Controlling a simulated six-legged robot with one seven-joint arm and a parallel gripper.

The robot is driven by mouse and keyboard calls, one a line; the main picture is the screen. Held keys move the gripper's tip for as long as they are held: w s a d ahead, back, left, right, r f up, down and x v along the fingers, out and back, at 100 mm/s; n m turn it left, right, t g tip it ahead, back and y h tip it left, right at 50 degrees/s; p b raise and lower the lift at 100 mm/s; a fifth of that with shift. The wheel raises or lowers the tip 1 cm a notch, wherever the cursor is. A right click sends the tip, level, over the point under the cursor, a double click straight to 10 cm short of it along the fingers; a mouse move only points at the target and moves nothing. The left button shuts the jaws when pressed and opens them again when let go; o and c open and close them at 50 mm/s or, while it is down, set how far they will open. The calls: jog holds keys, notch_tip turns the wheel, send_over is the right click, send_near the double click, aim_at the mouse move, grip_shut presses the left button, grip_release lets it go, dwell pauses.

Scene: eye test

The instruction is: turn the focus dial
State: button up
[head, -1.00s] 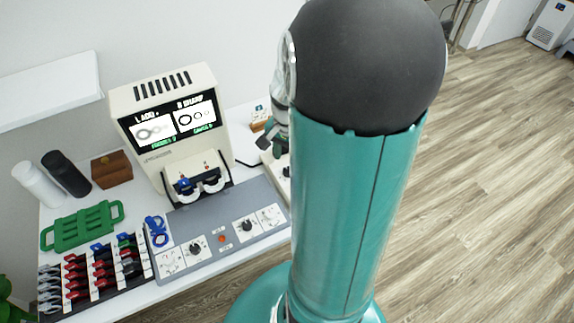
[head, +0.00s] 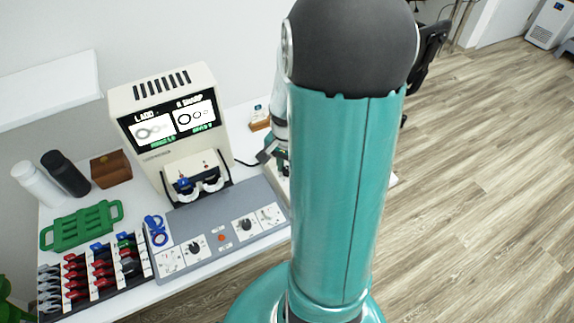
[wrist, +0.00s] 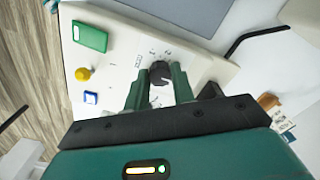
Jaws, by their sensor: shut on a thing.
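In the wrist view my gripper (wrist: 159,82) is shut on a black dial (wrist: 160,71), with one green finger on each side of it. The dial has a pale pointer mark and sits on a cream control box (wrist: 118,62) with small numbers printed around it. I cannot read a name for this dial. In the head view the cream box is mostly hidden behind my arm, and only part of my gripper (head: 270,153) shows. The vision tester (head: 164,100) has a two-part screen showing rings.
A grey panel (head: 205,220) before the tester carries two more black knobs (head: 195,247) (head: 246,225) and an orange button. To the left are a green tray (head: 82,226), a rack of coloured pieces (head: 98,270), two bottles and a brown box (head: 111,168).

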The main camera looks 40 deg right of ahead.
aim_at(287, 169)
jog(key=shift+n, duration=0.3)
jog(key=n, duration=0.4)
jog(key=shift+n, duration=2)
jog(key=o, duration=1)
notch_tip(287, 169, up, 14)
